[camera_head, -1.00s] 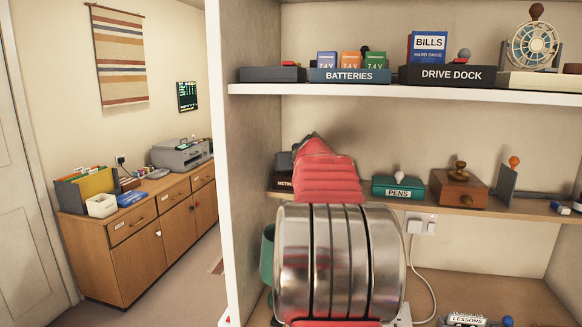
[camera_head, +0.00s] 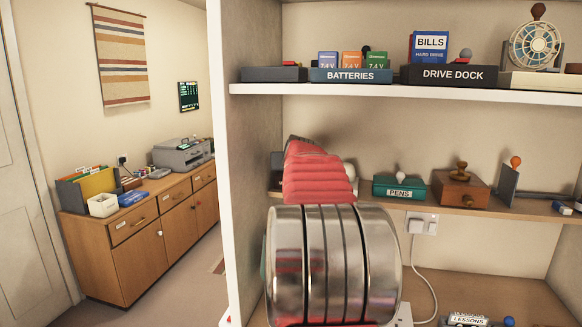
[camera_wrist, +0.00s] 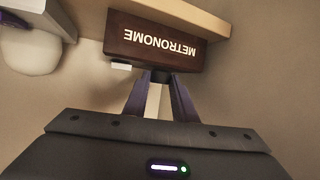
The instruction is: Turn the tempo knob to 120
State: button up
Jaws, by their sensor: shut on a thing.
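The metronome (camera_wrist: 150,45) appears upside down in the wrist view, a dark brown block with white METRONOME lettering, against a wooden shelf. In the head view my red and silver arm hides nearly all of it. My gripper (camera_wrist: 160,76) meets its front face below the lettering in the picture. The fingers are closed in on the tempo knob, which is hidden between the tips. I cannot read the knob's setting or any scale. A small pale tab (camera_wrist: 121,66) shows on the front, left of the fingertips.
On the same shelf, the green PENS box (camera_head: 399,188) and a wooden box with a knob (camera_head: 459,189) stand to the right. Above are the BATTERIES tray (camera_head: 350,76) and DRIVE DOCK (camera_head: 448,76). A white upright panel (camera_head: 219,160) edges the shelving on the left.

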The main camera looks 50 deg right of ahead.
jog(key=shift+f, duration=0.2)
jog(key=o, duration=1)
jog(key=shift+r, duration=0.15)
jog(key=shift+o, duration=0.2)
jog(key=v, duration=1.3)
jog(key=shift+s+a+r, duration=0.15)
jog(key=shift+s+a, duration=0.1)
